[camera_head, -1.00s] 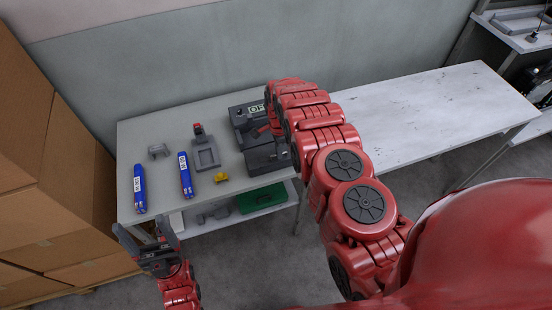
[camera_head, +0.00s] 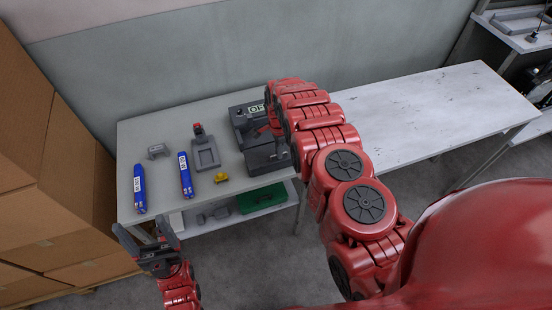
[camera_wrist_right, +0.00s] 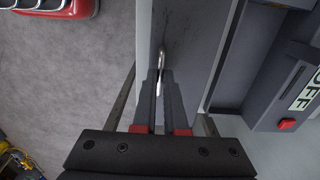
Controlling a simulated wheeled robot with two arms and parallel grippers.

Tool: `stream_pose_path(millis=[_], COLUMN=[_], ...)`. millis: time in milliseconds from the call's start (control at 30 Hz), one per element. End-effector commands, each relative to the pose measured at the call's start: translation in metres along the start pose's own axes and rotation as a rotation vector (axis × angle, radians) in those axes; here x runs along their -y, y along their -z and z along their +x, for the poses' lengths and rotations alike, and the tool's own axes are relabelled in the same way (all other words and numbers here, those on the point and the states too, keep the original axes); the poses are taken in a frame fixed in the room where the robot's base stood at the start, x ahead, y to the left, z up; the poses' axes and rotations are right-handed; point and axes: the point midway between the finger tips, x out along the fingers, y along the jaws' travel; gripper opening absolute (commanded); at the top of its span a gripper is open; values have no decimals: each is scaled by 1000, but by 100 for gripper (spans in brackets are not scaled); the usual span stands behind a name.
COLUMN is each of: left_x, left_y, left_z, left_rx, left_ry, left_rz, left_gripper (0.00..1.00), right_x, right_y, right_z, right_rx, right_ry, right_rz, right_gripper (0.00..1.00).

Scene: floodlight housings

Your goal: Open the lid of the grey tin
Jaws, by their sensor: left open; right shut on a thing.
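The grey tin (camera_head: 266,160) is a dark grey box near the right end of the grey table, partly hidden behind my right arm. In the right wrist view a grey surface (camera_wrist_right: 195,50), which looks like part of the tin, lies under the fingers. My right gripper (camera_wrist_right: 160,80) is shut on a thin shiny metal loop (camera_wrist_right: 161,60) at that surface. I cannot tell from these views whether the lid is raised. My left gripper (camera_head: 140,229) is open and empty, in front of the table's front left corner.
A dark box lettered OFF (camera_head: 247,112) with a red button (camera_wrist_right: 287,125) stands behind the tin. Two blue packets (camera_head: 139,188), a grey holder (camera_head: 205,152), a grey bracket (camera_head: 157,151) and a yellow piece (camera_head: 221,177) lie left. A white-topped table (camera_head: 430,115) is mostly clear.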

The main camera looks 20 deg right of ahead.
Motion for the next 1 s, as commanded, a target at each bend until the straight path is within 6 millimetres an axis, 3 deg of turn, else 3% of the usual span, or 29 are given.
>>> stream_pose_path(millis=[1000], left_x=[0], left_y=[0], left_z=[-2], left_rx=[0], left_ry=[0], left_rz=[0], left_gripper=[77], right_x=[6], right_y=[0], right_z=[-12], right_rx=[0], right_ry=[1], right_rz=[0], right_gripper=[0])
